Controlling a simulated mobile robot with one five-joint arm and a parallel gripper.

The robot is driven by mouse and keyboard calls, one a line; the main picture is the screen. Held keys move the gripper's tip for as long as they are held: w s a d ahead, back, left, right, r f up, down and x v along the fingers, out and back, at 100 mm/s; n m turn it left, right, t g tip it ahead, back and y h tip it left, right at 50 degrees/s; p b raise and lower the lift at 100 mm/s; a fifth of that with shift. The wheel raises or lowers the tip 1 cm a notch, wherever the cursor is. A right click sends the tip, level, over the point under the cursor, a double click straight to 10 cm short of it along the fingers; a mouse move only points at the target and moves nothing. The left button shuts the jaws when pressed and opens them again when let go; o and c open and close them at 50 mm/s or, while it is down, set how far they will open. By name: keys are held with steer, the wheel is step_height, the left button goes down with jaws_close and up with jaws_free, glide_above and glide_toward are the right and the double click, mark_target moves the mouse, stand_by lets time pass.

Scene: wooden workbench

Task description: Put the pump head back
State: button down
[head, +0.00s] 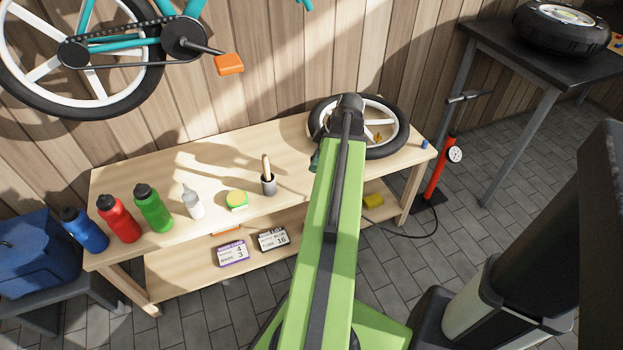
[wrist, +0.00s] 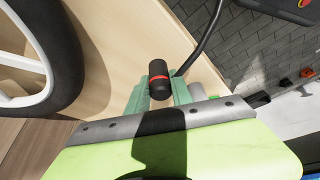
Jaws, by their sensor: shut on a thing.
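The pump head (wrist: 158,78), a black cylinder with a red ring, sits between the teal jaws of my gripper (wrist: 160,92) in the wrist view. The jaws are shut on it, over the light wooden bench top. In the head view my green arm hides the pump head and most of my gripper. The red floor pump (head: 435,178) with its round white gauge stands upright on the floor, right of the bench. A black hose (wrist: 205,38) runs beside the gripper in the wrist view; its link to the pump head is hidden.
A wheel (head: 388,148) lies on the bench (head: 285,143) near its right end, close to my gripper. A small blue object (head: 424,144) is at the right corner. Paved floor (head: 480,245) is clear right of the pump.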

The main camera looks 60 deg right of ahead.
steer(key=shift+w+f, duration=0.45)
steer(key=shift+w, duration=0.3)
step_height(320, 180, down, 4)
steer(key=b, duration=0.4)
steer(key=shift+f+b, duration=0.15)
steer(key=shift+b, duration=0.15)
steer(key=shift+r, duration=0.25)
steer(key=shift+f, duration=0.25)
steer(key=c, duration=1.1)
jaws_free()
steer(key=shift+r, duration=0.1)
steer(key=shift+c, duration=0.2)
steer(key=shift+r+p, duration=0.25)
steer(key=shift+p, duration=0.1)
steer(key=p+v, duration=1.1)
steer(key=v, duration=0.1)
